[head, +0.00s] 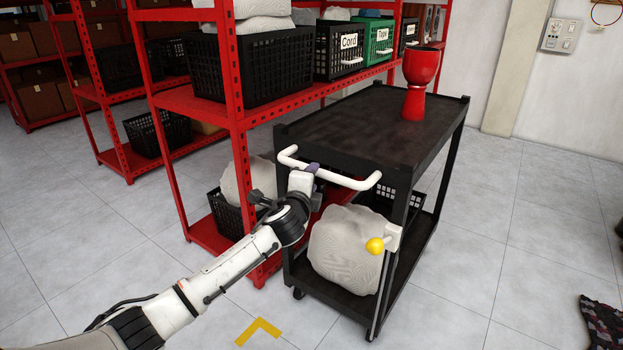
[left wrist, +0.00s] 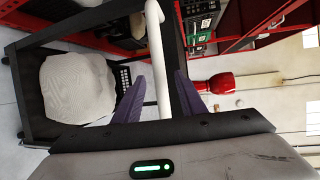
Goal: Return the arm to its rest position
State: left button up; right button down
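My left arm comes in from the left in the head view. Its gripper (head: 311,169) is at the white push handle (head: 345,180) of a black cart. In the left wrist view, the two purple fingers of the left gripper (left wrist: 159,76) are apart, with the white handle bar (left wrist: 156,50) between them. I see gaps beside the bar, so the fingers do not look closed on it. A red goblet drum (head: 417,88) stands upright on the far end of the cart's top (head: 365,118). The drum also shows in the left wrist view (left wrist: 222,83). My right gripper is not in view.
A grey sack (head: 345,245) sits on the cart's lower shelf. A red rack (head: 238,130) with black and green crates stands close beyond the cart. A yellow knob (head: 375,246) sticks out from the cart's front corner. The floor at the right is mostly clear.

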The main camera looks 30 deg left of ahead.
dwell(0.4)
pick_arm(q)
jog(key=s+d+f+n+g+h+p, duration=0.1)
jog(key=s+d+f+n+g+h, duration=0.1)
jog(key=s+d+f, duration=0.65)
jog(key=s+d+f+n+g+h+p, duration=0.1)
jog(key=s+d+f+n+g+h, duration=0.3)
jog(key=s+f, duration=0.6)
jog(key=s+d+f+n, duration=0.2)
jog(key=s+d, duration=0.1)
jog(key=s, duration=0.4)
jog(key=s+d+f+n+p, duration=0.1)
jog(key=s+d+f+n, duration=0.1)
jog(key=s, duration=0.6)
jog(key=s+d+f+n+h, duration=0.1)
jog(key=s+d+f+n, duration=0.1)
jog(key=s, duration=0.6)
jog(key=shift+d+f+n+g+p, duration=0.15)
jog(key=shift+d+n+g+p, duration=0.2)
jog(key=shift+d+n, duration=0.4)
jog(key=shift+d, duration=0.1)
